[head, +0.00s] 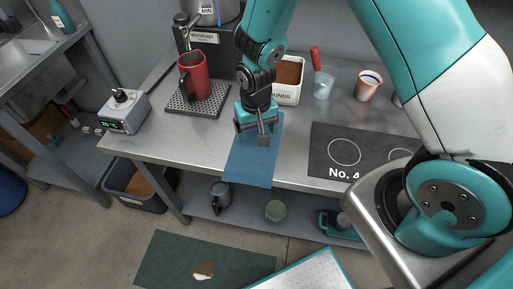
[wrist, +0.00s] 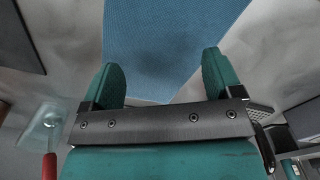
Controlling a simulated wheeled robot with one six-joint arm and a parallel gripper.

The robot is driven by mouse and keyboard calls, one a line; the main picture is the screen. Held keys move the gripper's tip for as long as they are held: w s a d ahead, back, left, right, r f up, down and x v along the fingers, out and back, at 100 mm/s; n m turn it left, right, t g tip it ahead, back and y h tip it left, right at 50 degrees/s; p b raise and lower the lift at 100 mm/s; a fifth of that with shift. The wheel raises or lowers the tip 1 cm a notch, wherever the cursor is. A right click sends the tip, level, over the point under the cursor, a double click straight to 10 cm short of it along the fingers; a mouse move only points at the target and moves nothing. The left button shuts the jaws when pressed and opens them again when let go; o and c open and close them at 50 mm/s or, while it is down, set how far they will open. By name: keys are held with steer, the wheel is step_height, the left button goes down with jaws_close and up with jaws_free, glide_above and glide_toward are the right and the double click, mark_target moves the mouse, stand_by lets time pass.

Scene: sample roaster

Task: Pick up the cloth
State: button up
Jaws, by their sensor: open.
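The blue cloth (head: 254,163) lies flat on the grey metal counter and hangs a little over its front edge. In the wrist view the cloth (wrist: 170,45) fills the top middle, between and beyond the fingertips. My gripper (head: 257,137) is over the back part of the cloth in the head view and hides some of it. In the wrist view my gripper (wrist: 161,75) has its two teal fingers apart, with nothing held between them. I cannot tell whether the fingertips touch the cloth.
A red mug (head: 195,78) stands on a drip tray (head: 212,103) to the left. A white grounds container (head: 287,94) is close behind my gripper. A dark mat (head: 330,160) marked No. 4 lies to the right. A clear cup (head: 323,88) and a paper cup (head: 367,88) stand behind it.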

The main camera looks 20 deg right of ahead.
step_height(320, 180, down, 4)
steer(key=shift+r+b, duration=0.15)
steer(key=shift+b, duration=0.7)
jaws_close()
step_height(320, 180, up, 12)
steer(key=p, duration=0.9)
steer(key=shift+p, duration=0.4)
